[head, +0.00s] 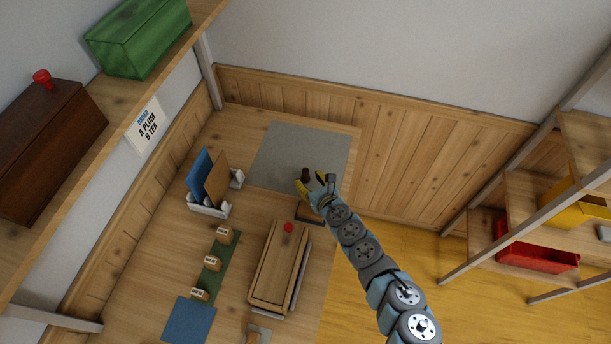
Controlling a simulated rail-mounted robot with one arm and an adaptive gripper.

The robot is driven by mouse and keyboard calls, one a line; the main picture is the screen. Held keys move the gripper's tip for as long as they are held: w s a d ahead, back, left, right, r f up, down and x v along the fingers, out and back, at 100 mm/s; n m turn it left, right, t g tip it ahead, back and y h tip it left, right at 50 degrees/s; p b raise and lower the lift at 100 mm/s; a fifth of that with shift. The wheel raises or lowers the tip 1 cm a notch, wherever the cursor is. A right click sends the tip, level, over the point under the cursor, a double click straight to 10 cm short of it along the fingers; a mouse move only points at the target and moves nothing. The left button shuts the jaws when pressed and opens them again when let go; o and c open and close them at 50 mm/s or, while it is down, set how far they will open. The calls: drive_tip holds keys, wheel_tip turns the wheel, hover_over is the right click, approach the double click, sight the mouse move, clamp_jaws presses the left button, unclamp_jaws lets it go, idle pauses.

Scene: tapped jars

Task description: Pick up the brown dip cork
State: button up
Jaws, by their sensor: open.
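A small dark brown piece, which looks like the brown dip cork (305,174), stands near the front edge of the grey mat (283,150). My gripper (312,184), with yellow fingers, is open beside it, on its near and right side. I cannot tell whether a finger touches the brown piece. The gripper hides part of the table around it.
A wooden box with a red knob (280,262) stands nearer on the table. A white rack (211,206) holds blue and brown boards. Small labelled blocks (225,235) stand on a green strip. A dark flat piece (308,214) lies under my arm. The mat's far part is clear.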

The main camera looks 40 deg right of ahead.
sight(307, 174)
drive_tip(key=shift+w+d, duration=0.1)
drive_tip(key=shift+d+x, duration=0.15)
drive_tip(key=shift+x, duration=0.55)
drive_tip(key=shift+d+x, duration=0.15)
drive_tip(key=shift+x, duration=0.5)
drive_tip(key=shift+w+d+f+b, duration=0.25)
drive_tip(key=shift+w+f+b, duration=0.1)
drive_tip(key=shift+w+b, duration=0.1)
drive_tip(key=shift+w+f, duration=0.2)
drive_tip(key=shift+w, duration=0.2)
drive_tip(key=c, duration=1)
